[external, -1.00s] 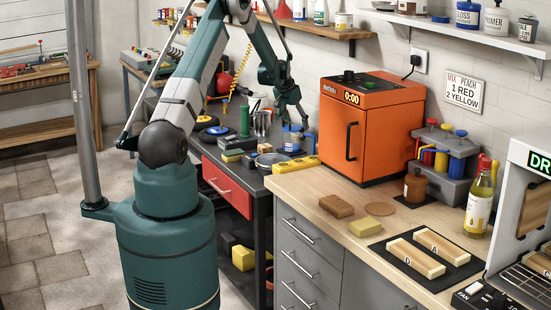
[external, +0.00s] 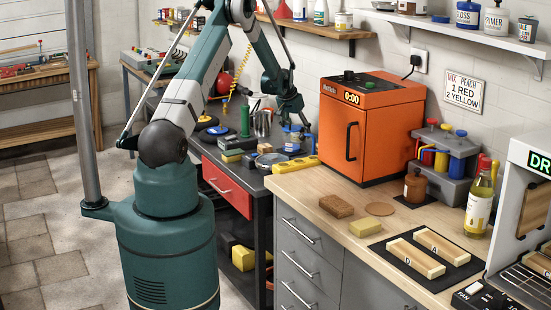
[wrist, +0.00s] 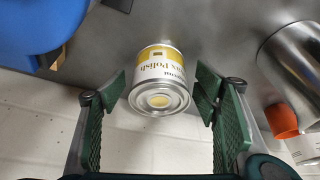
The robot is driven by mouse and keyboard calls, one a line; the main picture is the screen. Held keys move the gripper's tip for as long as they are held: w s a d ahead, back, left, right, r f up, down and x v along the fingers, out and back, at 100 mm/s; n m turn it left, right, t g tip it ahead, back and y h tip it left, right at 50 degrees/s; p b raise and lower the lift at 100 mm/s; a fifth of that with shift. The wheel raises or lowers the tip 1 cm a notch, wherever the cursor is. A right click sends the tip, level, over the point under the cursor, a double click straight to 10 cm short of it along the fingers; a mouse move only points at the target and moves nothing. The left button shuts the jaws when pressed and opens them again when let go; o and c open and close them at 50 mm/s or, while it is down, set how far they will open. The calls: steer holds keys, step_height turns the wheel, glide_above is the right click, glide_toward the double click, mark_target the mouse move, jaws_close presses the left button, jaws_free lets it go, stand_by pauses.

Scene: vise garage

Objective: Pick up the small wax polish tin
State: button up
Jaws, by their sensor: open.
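The small wax polish tin (wrist: 160,77) shows in the wrist view, with a white and yellow label reading "Polish" and a round metal end facing the camera. My gripper (wrist: 158,92) is open, with one finger pad on each side of the tin. I see gaps between the tin and both pads. In the external view my gripper (external: 291,112) hangs low over the back of the dark workbench. The tin cannot be made out clearly there.
In the wrist view a blue object (wrist: 40,28) lies at upper left. A metal cup (wrist: 290,65) with something orange stands close on the right. In the external view a yellow level (external: 296,164) and the orange oven (external: 370,128) are nearby.

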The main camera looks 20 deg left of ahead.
steer(key=shift+w+d+f, duration=0.1)
steer(key=shift+w+f, duration=0.05)
steer(key=shift+f, duration=0.2)
steer(key=shift+c, duration=0.5)
steer(key=c, duration=1.1)
